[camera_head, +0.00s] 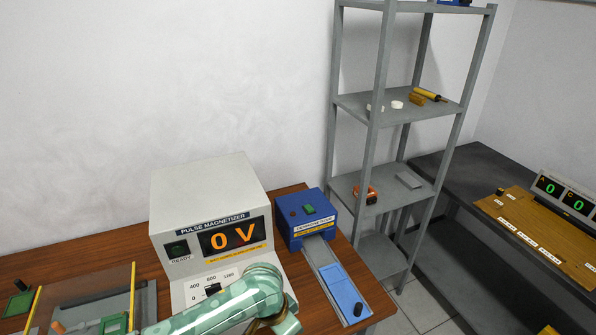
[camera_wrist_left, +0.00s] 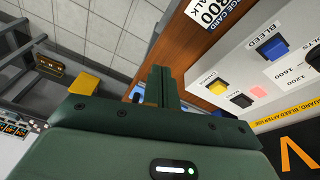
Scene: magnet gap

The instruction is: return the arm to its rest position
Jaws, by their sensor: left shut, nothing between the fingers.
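My left arm (camera_head: 225,308), mint and patterned, reaches in along the bottom of the head view, in front of the white pulse magnetizer (camera_head: 205,200). Its gripper cannot be made out there. In the left wrist view my left gripper (camera_wrist_left: 160,88) is dark green, with its fingers shut together and nothing between them. It is apart from the magnetizer's panel (camera_wrist_left: 262,75), which fills the right side of that view. My right gripper is in neither view.
The magnetizer reads "0 V" and stands on a wooden bench (camera_head: 110,252). A blue demagnetizer (camera_head: 300,218) with a sloping track stands to its right. A clear guard with yellow posts (camera_head: 85,295) is at lower left. A grey shelf rack (camera_head: 362,112) and a dark side bench (camera_head: 460,170) are further right.

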